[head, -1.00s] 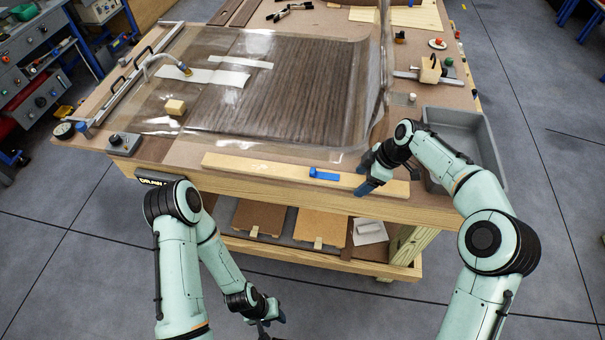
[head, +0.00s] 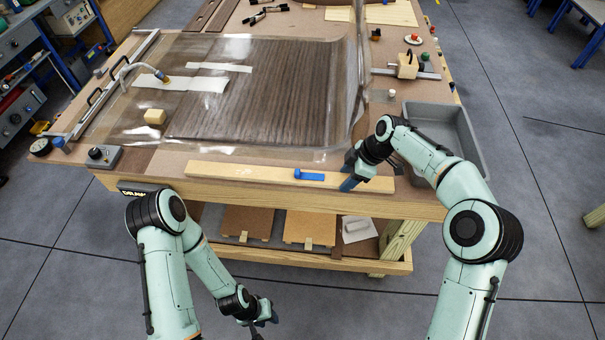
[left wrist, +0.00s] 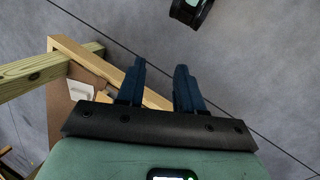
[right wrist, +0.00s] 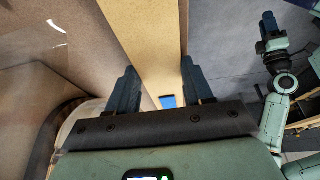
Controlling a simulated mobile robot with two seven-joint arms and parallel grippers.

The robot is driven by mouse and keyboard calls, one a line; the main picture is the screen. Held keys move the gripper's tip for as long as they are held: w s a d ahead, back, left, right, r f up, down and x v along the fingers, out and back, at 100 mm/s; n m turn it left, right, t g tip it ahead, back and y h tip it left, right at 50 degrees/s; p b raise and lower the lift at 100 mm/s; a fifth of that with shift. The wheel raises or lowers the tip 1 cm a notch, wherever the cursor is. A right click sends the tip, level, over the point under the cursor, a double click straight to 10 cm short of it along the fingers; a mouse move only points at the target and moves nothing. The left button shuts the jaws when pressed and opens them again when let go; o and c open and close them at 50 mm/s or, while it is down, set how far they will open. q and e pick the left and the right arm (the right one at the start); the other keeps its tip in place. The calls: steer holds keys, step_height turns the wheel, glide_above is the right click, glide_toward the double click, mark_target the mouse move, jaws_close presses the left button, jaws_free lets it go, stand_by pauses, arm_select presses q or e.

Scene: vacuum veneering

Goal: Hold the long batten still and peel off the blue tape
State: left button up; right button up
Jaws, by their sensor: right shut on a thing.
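The long pale batten (head: 240,173) lies along the front of the table. A short strip of blue tape (head: 311,176) sits on it right of its middle, with a small raised piece at its left end. My right gripper (head: 352,172) is shut on the batten, to the right of the tape. In the right wrist view the batten (right wrist: 150,40) runs between the fingers, and a bit of the tape (right wrist: 168,101) shows there. My left gripper (head: 262,325) hangs low in front of the table, away from the batten. In the left wrist view its fingers (left wrist: 160,82) are apart and empty.
A clear vacuum bag (head: 140,118) over dark veneer (head: 270,90) covers the table behind the batten. A grey tray (head: 470,125) stands at the right beyond my right arm. A small knob box (head: 103,157) sits at the front left. The lower shelf (head: 330,262) holds boards.

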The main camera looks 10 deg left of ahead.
arm_select(q)
steer(key=w+a+r+m+t+y, duration=0.1)
steer(key=w+a+r+m, duration=0.25)
steer(key=w, duration=0.35)
steer(key=w+a+r+m, duration=0.3)
steer(key=w+a+r, duration=0.15)
steer(key=w, duration=0.25)
steer(key=w+a+r+m+t+y, duration=0.1)
steer(key=w+a+r+m, duration=0.3)
steer(key=w, duration=0.3)
steer(key=w+a+r+m+y, duration=0.1)
steer(key=w+a+r+m, duration=0.2)
steer(key=r, duration=0.5)
steer(key=w+a+r+m+y, duration=0.1)
steer(key=w+a+r+m, duration=0.1)
steer(key=a+r, duration=0.45)
steer(key=w+a+r+m, duration=0.2)
steer(key=a+r+m, duration=0.1)
steer(key=r, duration=0.6)
arm_select(e)
steer(key=shift+s, duration=0.1)
arm_select(q)
step_height(320, 180, up, 4)
steer(key=m+g, duration=0.1)
steer(key=m, duration=2)
glide_above(297, 171)
steer(key=shift+h, duration=0.3)
steer(key=shift+f, duration=4.55)
